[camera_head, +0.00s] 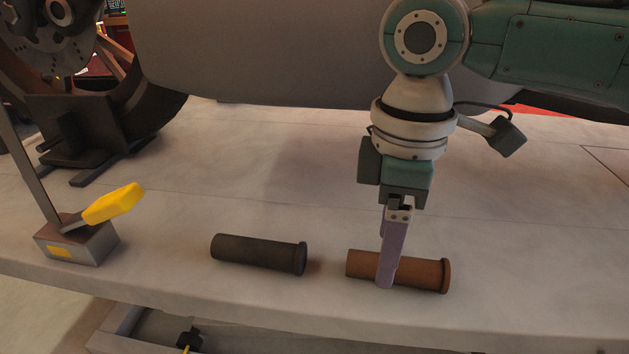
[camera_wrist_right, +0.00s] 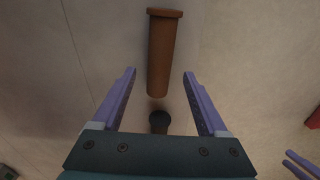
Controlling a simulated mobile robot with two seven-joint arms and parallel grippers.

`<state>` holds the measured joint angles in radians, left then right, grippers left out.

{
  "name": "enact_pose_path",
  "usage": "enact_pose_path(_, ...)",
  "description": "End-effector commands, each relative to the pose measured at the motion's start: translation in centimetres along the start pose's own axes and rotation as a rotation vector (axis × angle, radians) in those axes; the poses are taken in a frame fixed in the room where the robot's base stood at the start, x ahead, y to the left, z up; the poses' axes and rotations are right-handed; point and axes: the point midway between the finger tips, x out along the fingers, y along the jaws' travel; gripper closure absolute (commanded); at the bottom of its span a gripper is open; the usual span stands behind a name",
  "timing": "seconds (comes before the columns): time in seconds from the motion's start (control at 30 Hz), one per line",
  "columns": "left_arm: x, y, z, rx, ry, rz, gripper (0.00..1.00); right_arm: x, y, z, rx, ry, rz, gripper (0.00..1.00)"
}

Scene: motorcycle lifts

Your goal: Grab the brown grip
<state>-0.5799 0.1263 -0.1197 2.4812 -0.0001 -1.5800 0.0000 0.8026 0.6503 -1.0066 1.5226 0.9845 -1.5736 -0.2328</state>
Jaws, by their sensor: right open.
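The brown grip (camera_head: 425,272) lies on its side on the pale lift platform, its flanged end to the right. My right gripper (camera_head: 386,284) points down at it in the head view, with a finger in front of the grip's middle. In the right wrist view my right gripper (camera_wrist_right: 160,74) is open, and the brown grip (camera_wrist_right: 161,60) lies lengthwise between the lines of its two fingers. I cannot tell whether either finger touches it.
A similar black grip (camera_head: 258,254) lies just left of the brown one; its end (camera_wrist_right: 159,122) shows between my right fingers. A metal block with a yellow handle (camera_head: 113,204) stands at the left. A wheel in a black chock (camera_head: 80,125) is behind. The platform's front edge is near.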

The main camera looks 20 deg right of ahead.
Motion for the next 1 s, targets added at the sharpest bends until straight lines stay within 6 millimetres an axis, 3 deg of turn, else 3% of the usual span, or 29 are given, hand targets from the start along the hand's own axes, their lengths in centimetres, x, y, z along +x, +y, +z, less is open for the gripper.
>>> enact_pose_path(0.03,1.6,0.1,0.5,0.0,0.0,0.0,0.5,1.6,0.1,0.0,0.001,0.0,0.001,0.24)
enact_pose_path(0.13,2.7,0.1,0.9,0.0,-0.001,0.0,0.5,3.0,0.1,0.0,0.0,-0.001,0.001,0.24)
enact_pose_path(0.43,2.6,0.3,0.8,-0.006,-0.001,0.005,0.5,3.1,0.1,0.0,-0.001,-0.001,0.002,0.25)
enact_pose_path(1.0,2.6,0.4,0.8,-0.009,0.0,0.008,0.5,3.1,0.1,0.0,-0.001,0.0,0.002,0.89)
